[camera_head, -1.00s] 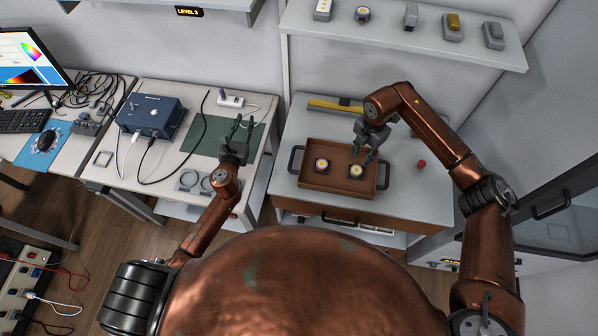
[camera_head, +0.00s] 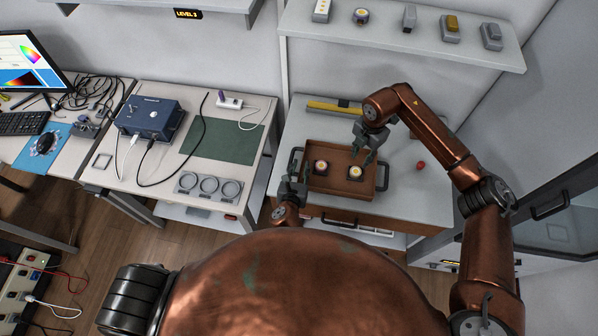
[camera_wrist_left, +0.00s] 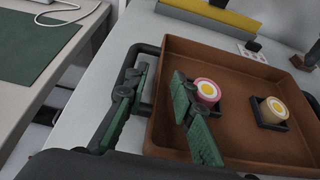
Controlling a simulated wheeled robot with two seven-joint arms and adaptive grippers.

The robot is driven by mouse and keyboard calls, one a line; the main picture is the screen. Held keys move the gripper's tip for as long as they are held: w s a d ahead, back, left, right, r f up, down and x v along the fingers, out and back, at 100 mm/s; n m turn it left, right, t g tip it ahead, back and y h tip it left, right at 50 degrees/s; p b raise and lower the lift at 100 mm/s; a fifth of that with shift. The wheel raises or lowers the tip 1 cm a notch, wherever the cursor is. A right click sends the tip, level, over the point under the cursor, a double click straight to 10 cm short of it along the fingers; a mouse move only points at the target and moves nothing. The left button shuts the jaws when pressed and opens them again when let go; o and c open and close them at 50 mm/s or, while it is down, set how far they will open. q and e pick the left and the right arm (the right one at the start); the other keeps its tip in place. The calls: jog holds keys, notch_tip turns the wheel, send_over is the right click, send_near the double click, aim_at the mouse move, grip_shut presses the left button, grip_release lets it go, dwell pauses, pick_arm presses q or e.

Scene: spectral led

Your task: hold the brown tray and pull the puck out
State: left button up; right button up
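The brown tray (camera_head: 338,192) lies on the right-hand table, with a black handle at each side. Two pucks sit in it in dark square holders: the left puck (camera_head: 321,166) has a reddish rim and the right puck (camera_head: 355,172) a tan one. Both show in the left wrist view, the reddish one (camera_wrist_left: 207,91) and the tan one (camera_wrist_left: 273,110). My left gripper (camera_head: 293,183) is at the tray's left edge; its green fingers (camera_wrist_left: 158,88) are open, one on each side of the left wall and handle. My right gripper (camera_head: 362,152) is open above the tray's right rear part, apart from the pucks.
A yellow bar (camera_head: 333,107) lies behind the tray and a red ball (camera_head: 420,165) to its right. The left table holds a blue box (camera_head: 151,116), a green mat (camera_head: 222,141) and a grey ring holder (camera_head: 209,186). A shelf (camera_head: 400,35) hangs at the back.

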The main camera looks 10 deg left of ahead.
pick_arm(q)
jog(key=shift+x, duration=1.95)
jog(key=shift+c, duration=0.3)
grip_shut()
dwell(0.4)
